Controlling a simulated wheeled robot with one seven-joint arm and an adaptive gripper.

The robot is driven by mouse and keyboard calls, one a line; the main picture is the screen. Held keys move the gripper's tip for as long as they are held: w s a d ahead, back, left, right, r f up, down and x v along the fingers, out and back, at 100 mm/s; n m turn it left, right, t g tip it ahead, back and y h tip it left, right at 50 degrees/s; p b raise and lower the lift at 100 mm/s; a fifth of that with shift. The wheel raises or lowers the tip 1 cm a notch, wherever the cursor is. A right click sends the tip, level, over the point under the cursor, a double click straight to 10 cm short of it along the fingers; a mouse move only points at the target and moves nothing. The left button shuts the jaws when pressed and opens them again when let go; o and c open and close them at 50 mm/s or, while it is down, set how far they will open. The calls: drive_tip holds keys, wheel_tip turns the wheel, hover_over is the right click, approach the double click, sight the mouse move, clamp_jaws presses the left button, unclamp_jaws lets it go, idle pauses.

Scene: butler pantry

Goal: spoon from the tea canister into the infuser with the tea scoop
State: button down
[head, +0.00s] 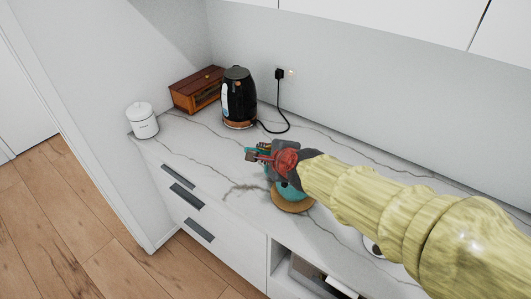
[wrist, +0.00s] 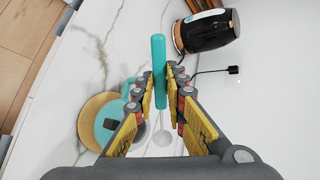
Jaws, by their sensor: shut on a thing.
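My gripper (head: 258,155) is shut on the teal handle of the tea scoop (wrist: 159,70), above the counter. The scoop's pale round bowl (wrist: 162,137) shows between the fingers in the wrist view. A white lidded canister (head: 143,122) stands at the counter's left end, apart from my gripper; its label is too small to read. A teal pot (wrist: 108,122) with a dark knob sits on a round wooden board (wrist: 88,115), beside and below the gripper. My gripper partly hides the pot in the head view. I cannot make out the infuser.
A black kettle (head: 238,100) stands at the back, its cord running to a wall socket (head: 281,74). A wooden box (head: 196,90) is left of it. My arm partly hides a white object (head: 372,246) at right. The counter (head: 205,150) between canister and gripper is clear.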

drive_tip(key=shift+r, duration=0.1)
wheel_tip(320, 180, up, 6)
drive_tip(key=p, duration=0.6)
idle(0.3)
drive_tip(key=shift+w+d, duration=0.1)
